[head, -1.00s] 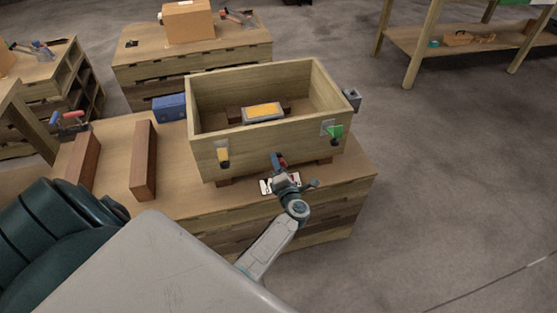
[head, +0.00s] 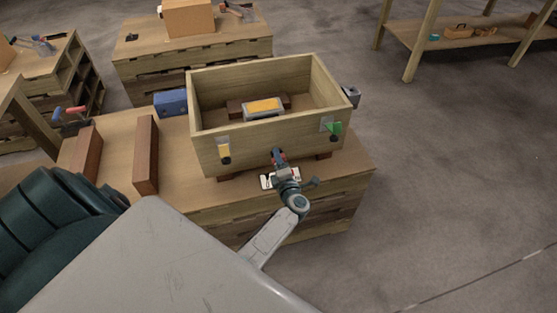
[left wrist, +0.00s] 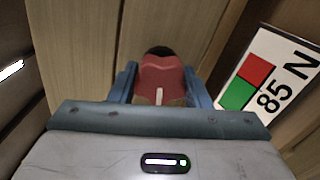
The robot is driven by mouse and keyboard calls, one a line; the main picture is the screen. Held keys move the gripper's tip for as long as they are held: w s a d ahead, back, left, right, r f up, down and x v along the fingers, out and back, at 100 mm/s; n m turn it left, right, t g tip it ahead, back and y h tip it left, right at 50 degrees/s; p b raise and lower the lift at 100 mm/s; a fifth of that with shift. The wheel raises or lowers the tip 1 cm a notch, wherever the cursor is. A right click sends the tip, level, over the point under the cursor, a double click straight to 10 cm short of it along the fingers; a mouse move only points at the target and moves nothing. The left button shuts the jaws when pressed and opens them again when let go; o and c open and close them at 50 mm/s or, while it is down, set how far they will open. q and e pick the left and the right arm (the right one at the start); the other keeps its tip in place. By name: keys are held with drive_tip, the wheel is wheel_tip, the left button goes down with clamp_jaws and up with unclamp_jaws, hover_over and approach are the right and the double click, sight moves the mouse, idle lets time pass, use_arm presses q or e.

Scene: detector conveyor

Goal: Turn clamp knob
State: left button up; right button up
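A wooden box (head: 262,144) stands on the workbench. My left gripper (head: 277,157) is low in front of the box's front wall. In the left wrist view, a dark red clamp knob (left wrist: 160,72) with a black end sits between the two blue fingers, which lie against its sides. My left gripper appears shut on this knob. In the head view the gripper mostly hides the knob. A yellow-handled clamp (head: 224,151) and a green-handled clamp (head: 333,130) are on the box's front wall. My right gripper is not in view.
A white label with red and green squares and "85 N" (left wrist: 268,80) lies just right of the knob. Inside the box is a grey block with a yellow top (head: 263,107). Brown wooden bars (head: 146,155) and a blue box (head: 171,103) are on the bench (head: 115,135).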

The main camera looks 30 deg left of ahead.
use_arm(q)
drive_tip(key=o, duration=0.4)
drive_tip(key=shift+o, duration=0.2)
drive_tip(key=shift+s+d+f, duration=0.1)
drive_tip(key=shift+s+d, duration=0.15)
drive_tip(key=shift+d, duration=0.1)
drive_tip(key=b+v, duration=0.1)
drive_tip(key=v, duration=0.9)
drive_tip(key=shift+b, duration=0.3)
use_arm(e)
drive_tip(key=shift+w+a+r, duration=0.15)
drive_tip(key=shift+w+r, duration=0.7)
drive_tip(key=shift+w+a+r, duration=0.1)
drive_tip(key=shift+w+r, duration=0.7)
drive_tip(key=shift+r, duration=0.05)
